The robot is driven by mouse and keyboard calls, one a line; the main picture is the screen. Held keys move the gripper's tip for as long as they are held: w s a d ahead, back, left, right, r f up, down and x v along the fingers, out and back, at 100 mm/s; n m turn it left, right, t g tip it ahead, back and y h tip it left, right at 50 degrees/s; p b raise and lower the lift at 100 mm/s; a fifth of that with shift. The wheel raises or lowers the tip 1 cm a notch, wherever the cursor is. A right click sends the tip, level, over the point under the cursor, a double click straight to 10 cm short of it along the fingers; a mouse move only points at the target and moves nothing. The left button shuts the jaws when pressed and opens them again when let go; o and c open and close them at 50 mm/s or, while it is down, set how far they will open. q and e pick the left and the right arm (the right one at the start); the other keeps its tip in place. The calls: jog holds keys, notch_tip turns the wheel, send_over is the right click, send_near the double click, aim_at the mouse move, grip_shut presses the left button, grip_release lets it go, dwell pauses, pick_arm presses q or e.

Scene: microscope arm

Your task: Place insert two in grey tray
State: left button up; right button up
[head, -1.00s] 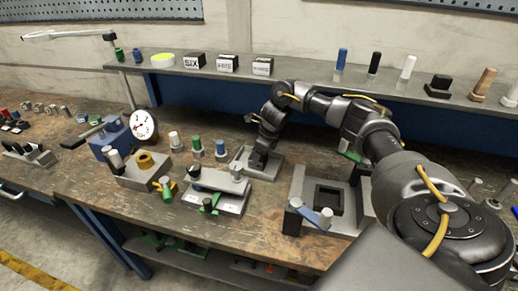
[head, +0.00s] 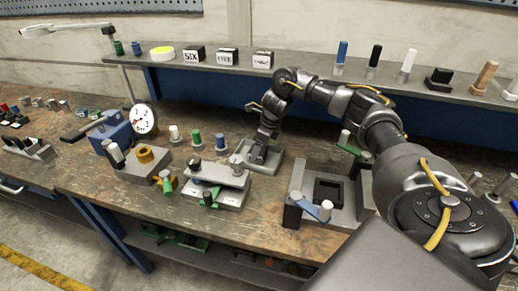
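My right arm reaches in from the right over the bench. Its dark gripper (head: 258,153) points down at a small grey tray-like block (head: 272,163) in the middle of the bench. The gripper's tips blend with dark parts there, so I cannot tell whether they are open, shut or holding something. No label reading two is legible. Black-and-white labelled blocks stand on the shelf: one reads SIX (head: 194,54), one seems to read FIVE (head: 228,57), and a third label (head: 262,60) is unclear. My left gripper is out of view.
A larger grey fixture with a square black recess (head: 328,190) stands right. Coloured pegs (head: 220,142) stand behind. The front bench strip is mostly clear.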

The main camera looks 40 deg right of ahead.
jog(key=p+v, duration=0.1)
jog(key=v, duration=0.9)
jog(key=shift+r+p, duration=0.2)
jog(key=shift+p, duration=0.1)
